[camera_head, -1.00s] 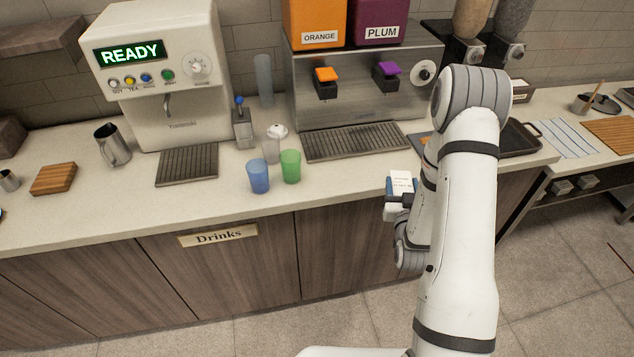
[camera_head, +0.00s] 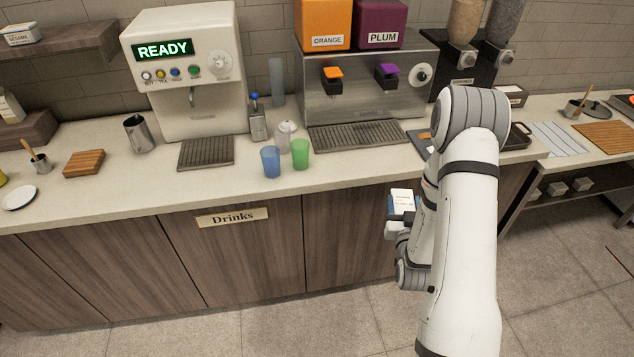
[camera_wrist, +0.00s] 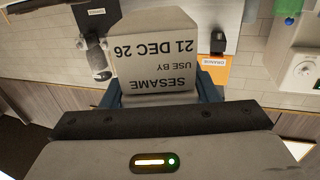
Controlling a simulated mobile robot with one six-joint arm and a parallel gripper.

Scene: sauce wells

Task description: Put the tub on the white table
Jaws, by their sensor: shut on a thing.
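The tub (camera_head: 402,197) is a small pale container with a printed label. My gripper (camera_head: 401,211) is shut on it, in front of the drinks counter. In the wrist view the tub (camera_wrist: 157,50) shows upside-down text reading SESAME, use by 21 DEC 26, with a blue finger on each side. Its underside is hidden. I cannot pick out the white table for sure; a light-topped table (camera_head: 545,165) with a lower shelf stands at the right edge.
The drinks counter (camera_head: 110,200) carries a drink machine (camera_head: 190,95), a blue cup (camera_head: 270,162), a green cup (camera_head: 300,154) and a juice dispenser (camera_head: 365,85). Another tub marked SESAME (camera_head: 20,35) stands on the upper left shelf. The floor (camera_head: 300,335) before the counter is clear.

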